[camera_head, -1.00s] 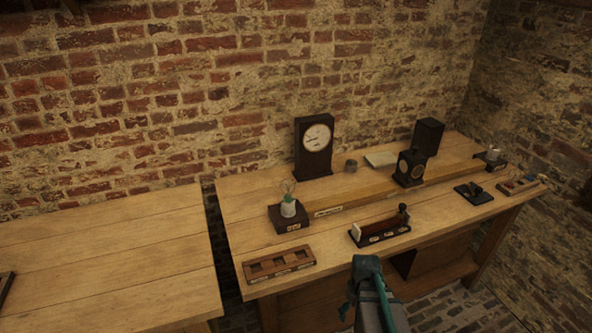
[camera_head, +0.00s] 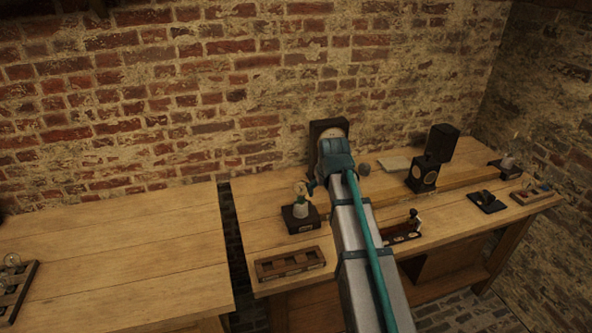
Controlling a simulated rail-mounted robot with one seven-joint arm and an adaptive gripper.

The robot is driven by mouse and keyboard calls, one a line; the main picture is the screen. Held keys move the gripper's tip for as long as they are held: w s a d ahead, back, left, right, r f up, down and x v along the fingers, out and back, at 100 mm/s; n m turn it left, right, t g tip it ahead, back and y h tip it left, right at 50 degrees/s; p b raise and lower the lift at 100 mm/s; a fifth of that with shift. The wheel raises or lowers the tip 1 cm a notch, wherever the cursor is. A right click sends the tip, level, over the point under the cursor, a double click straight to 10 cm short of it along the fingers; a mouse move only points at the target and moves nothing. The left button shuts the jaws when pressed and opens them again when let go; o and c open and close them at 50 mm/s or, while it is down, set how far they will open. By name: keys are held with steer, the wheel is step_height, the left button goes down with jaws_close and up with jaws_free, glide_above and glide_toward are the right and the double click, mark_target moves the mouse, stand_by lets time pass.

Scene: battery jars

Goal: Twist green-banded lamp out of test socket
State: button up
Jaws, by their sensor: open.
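The lamp (camera_head: 301,188) stands upright in the test socket, its glass pale and a green tint low on it. The white socket cup (camera_head: 300,210) sits on a dark wooden block (camera_head: 303,224) near the left end of the right bench. My arm reaches up from the bottom edge, and its upper joint is just right of and above the lamp in the picture. I cannot make out my gripper or its fingers. Whether anything touches the lamp cannot be told.
An empty wooden rack (camera_head: 290,264) lies in front of the socket block. A clock (camera_head: 328,129) and a key device (camera_head: 407,229) are partly hidden by my arm. Dark boxes (camera_head: 441,143) stand farther right. Another rack (camera_head: 14,290) with glass bulbs is on the left bench (camera_head: 120,250).

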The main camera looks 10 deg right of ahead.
steer(key=m, duration=0.2)
glide_toward(299, 185)
steer(key=w+d, duration=0.1)
steer(key=w, duration=0.1)
steer(key=p+x, duration=0.1)
steer(key=x, duration=0.6)
steer(key=p+x, duration=0.1)
steer(key=x, duration=0.3)
steer(key=shift+s+a+f+p, duration=0.1)
steer(key=shift+s+f+p, duration=0.1)
steer(key=shift+p, duration=0.1)
steer(key=c, duration=1.4)
steer(key=n+y, duration=0.2)
steer(key=n, duration=0.2)
steer(key=shift+a+g, duration=0.1)
steer(key=shift+g, duration=0.2)
steer(key=shift+s+a+n+y, duration=0.15)
steer(key=shift+n+y, duration=0.35)
steer(key=shift+n, duration=0.7)
steer(key=n+g+y, duration=0.1)
steer(key=n, duration=0.2)
steer(key=shift+a, duration=0.1)
steer(key=n+g, duration=0.1)
steer(key=n, duration=0.2)
steer(key=shift+s+a+y+b, duration=0.1)
steer(key=shift+s+y+b, duration=0.05)
steer(key=shift+y+b, duration=0.2)
